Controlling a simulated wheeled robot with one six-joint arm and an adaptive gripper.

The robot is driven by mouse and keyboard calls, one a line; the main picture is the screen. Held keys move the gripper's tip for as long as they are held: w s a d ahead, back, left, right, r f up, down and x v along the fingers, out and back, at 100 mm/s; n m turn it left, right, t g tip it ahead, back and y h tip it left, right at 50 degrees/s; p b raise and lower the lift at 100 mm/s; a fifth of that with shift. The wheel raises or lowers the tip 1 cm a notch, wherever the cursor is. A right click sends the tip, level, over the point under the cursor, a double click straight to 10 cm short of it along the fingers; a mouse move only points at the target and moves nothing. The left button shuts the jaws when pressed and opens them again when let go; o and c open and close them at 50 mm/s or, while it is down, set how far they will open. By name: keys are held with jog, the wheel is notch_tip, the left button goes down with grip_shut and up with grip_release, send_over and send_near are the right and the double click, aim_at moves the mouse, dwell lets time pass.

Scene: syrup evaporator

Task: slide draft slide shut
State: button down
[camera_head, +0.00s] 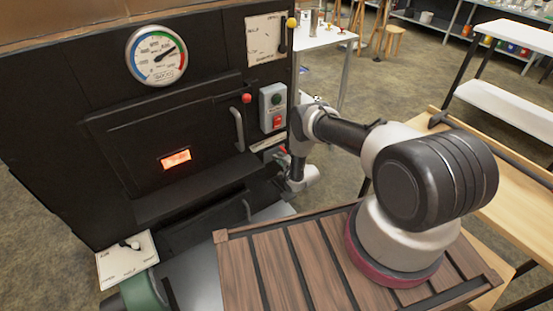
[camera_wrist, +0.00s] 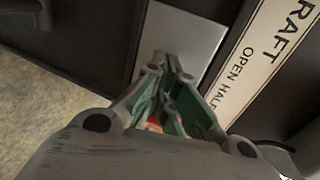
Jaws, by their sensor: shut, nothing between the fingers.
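The draft label plate (camera_wrist: 262,62) is at the right of the wrist view, cream with black letters reading "RAFT" and "OPEN HAL". In the head view, a pale strip (camera_head: 268,144) shows below the switch box, partly behind my arm. My gripper (camera_wrist: 173,62) is shut, its green-padded fingers pointing at a plain light grey plate (camera_wrist: 185,32) left of the label. I cannot tell whether the fingertips touch it. A small red-orange patch (camera_wrist: 153,125) shows among the finger links. The slide's handle is not clearly visible, and my arm hides the gripper in the head view.
The black evaporator front carries a dial gauge (camera_head: 156,55), a door handle (camera_head: 237,128), a switch box (camera_head: 273,107) and a yellow-knobbed lever (camera_head: 291,22). An "AIR" plate (camera_head: 127,262) sits low left. A slatted wooden surface (camera_head: 275,263) lies below my arm.

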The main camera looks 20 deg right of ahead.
jog(key=shift+w+d, duration=0.25)
jog(key=shift+d, duration=0.55)
jog(key=shift+a, duration=0.1)
jog(key=a+v, duration=0.1)
jog(key=v, duration=0.8)
jog(key=shift+s+f, duration=0.35)
jog(key=shift+d, duration=0.1)
